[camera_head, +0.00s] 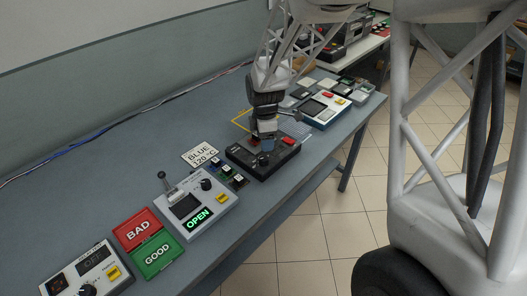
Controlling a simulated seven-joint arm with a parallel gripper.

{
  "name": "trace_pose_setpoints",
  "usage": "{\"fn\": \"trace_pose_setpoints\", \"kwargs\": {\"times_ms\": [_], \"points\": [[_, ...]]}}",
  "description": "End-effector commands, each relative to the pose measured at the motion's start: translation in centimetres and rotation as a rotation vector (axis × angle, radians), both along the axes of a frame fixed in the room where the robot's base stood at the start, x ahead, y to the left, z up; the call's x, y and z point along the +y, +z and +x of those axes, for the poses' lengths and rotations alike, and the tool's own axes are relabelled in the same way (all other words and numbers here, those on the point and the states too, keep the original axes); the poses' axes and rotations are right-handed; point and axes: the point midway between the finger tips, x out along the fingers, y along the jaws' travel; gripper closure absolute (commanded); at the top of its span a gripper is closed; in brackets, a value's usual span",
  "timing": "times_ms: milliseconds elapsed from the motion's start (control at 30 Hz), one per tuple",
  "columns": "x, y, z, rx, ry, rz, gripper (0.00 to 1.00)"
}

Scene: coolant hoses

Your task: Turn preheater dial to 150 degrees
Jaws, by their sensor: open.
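My gripper (266,145) points down over a black box-shaped device (262,157) at the middle of the bench. It is open, and its fingers are at or just above the top of the device. A red part (288,140) shows on the device, to the right of the fingers. The fingers hide part of the top, and I cannot tell if they touch a dial. No dial setting is readable there. At the lower left, a white unit (92,262) has a small display and a black knob (87,290); I cannot tell which device is the preheater.
A sign reading BLUE 120 °C (201,156) lies left of the black device. A white unit showing OPEN (185,205) and red BAD (137,229) and green GOOD (158,254) panels are nearer. Another white unit (321,109) stands behind. The bench's left side is clear.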

Motion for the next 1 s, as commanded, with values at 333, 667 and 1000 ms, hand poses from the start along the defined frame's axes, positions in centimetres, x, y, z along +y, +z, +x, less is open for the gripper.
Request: {"fn": "trace_pose_setpoints", "kwargs": {"times_ms": [333, 667, 1000], "points": [[0.4, -0.8, 0.5, 0.006, 0.036, 0.000, 0.40], [0.4, -1.2, 0.5, 0.006, 0.035, 0.000, 0.40], [0.4, -4.3, 0.3, 0.008, 0.035, 0.000, 0.40]]}}
